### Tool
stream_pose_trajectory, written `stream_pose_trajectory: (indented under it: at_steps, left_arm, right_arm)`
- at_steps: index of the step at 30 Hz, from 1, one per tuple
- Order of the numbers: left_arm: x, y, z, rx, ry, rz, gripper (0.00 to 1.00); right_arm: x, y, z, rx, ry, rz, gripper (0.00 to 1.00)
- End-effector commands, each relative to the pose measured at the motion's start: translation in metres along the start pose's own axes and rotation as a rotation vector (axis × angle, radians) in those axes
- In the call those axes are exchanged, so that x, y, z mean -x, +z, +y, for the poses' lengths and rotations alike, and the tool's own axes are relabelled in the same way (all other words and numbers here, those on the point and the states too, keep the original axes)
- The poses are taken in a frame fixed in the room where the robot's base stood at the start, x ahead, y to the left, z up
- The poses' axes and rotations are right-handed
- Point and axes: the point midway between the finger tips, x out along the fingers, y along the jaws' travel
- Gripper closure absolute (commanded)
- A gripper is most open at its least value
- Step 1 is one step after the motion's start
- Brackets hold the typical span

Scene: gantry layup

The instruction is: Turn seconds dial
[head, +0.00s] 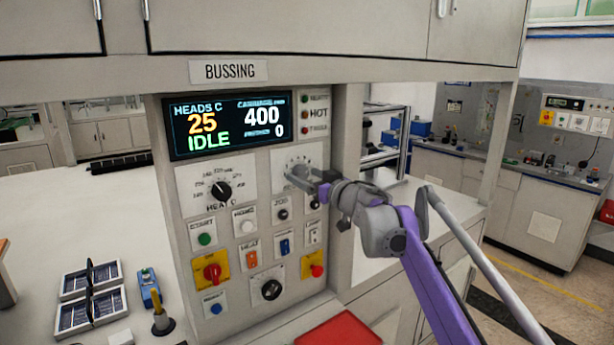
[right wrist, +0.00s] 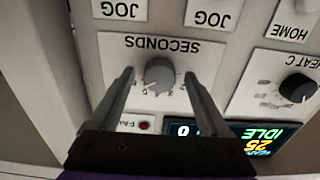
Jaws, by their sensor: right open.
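The seconds dial (right wrist: 159,74) is a grey round knob on a white plate marked SECONDS, which is upside down in the right wrist view. My right gripper (right wrist: 158,77) is open, with one finger on each side of the knob; I cannot tell if either finger touches it. In the head view my right gripper (head: 303,180) reaches the upper right of the panel and covers most of the dial. The plate (head: 309,154) shows above it. The knob's pointer is not clear. My left gripper is not in view.
A screen (head: 228,124) reads HEADS C 25, IDLE, 400 and 0. The black HEAT C dial (head: 221,191) is to the left. Jog plates (right wrist: 209,13), buttons and a red-yellow switch (head: 212,272) sit close by. A red tray (head: 340,332) lies below the panel.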

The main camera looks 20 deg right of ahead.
Motion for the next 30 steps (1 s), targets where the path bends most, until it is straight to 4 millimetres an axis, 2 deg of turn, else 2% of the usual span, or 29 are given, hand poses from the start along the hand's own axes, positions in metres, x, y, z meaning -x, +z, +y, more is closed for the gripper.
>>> stream_pose_trajectory:
  at_steps: [4, 15, 18, 30]
  left_arm:
    - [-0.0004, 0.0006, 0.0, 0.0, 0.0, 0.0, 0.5]
    - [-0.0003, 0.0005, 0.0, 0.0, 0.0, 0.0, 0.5]
    - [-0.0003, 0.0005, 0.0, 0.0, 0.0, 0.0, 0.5]
    - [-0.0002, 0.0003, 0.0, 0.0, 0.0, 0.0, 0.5]
  right_arm:
    - [0.0002, 0.0007, 0.0, 0.0, 0.0, 0.0, 0.2]
    - [0.0004, 0.0005, 0.0, 0.0, 0.0, 0.0, 0.86]
    - [0.0004, 0.0005, 0.0, 0.0, 0.0, 0.0, 1.0]
    - [0.0004, 0.0003, 0.0002, 0.077, 0.0, 0.0, 1.0]
